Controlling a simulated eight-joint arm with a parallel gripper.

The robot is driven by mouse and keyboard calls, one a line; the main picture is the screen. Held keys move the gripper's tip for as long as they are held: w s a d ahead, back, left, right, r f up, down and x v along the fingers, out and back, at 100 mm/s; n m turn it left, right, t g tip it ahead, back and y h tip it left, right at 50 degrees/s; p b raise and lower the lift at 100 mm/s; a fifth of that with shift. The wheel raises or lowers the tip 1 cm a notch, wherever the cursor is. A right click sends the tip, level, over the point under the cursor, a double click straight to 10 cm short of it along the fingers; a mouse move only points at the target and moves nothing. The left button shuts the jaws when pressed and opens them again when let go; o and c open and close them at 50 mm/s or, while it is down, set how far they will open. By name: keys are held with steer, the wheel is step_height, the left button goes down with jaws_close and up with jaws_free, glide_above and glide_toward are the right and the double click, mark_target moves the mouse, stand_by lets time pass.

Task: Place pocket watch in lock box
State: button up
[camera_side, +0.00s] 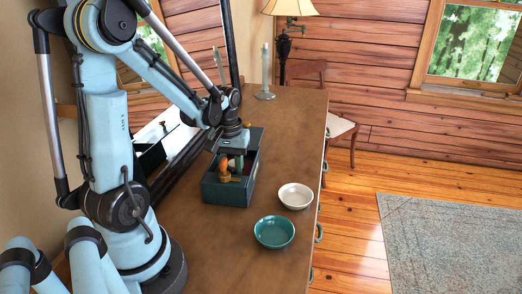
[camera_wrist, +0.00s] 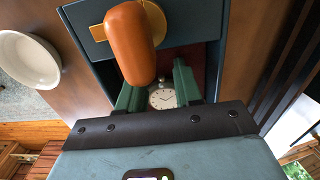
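The pocket watch (camera_wrist: 162,96) has a pale round face and shows in the wrist view between the two green fingers of my gripper (camera_wrist: 160,88). Both fingers meet its edges, so my gripper looks shut on it; its lower edge is hidden by my gripper body. The lock box (camera_side: 228,192) is a dark teal open box on the dresser, and it also shows in the wrist view (camera_wrist: 88,45). In the side view my gripper (camera_side: 236,163) points down into the box, where the watch cannot be made out.
An orange rounded handle (camera_wrist: 130,42) on a gold base stands at the box, close to my fingers. A white bowl (camera_side: 295,196) and a teal bowl (camera_side: 274,232) stand right of the box. A candlestick (camera_side: 265,80) stands behind. The dresser top (camera_side: 290,125) is clear beyond the bowls.

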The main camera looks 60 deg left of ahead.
steer(key=shift+r, duration=0.15)
step_height(320, 180, up, 12)
steer(key=w+d+f+m+t, duration=0.2)
steer(key=d+m+t, duration=0.5)
steer(key=d, duration=1)
steer(key=m, duration=0.3)
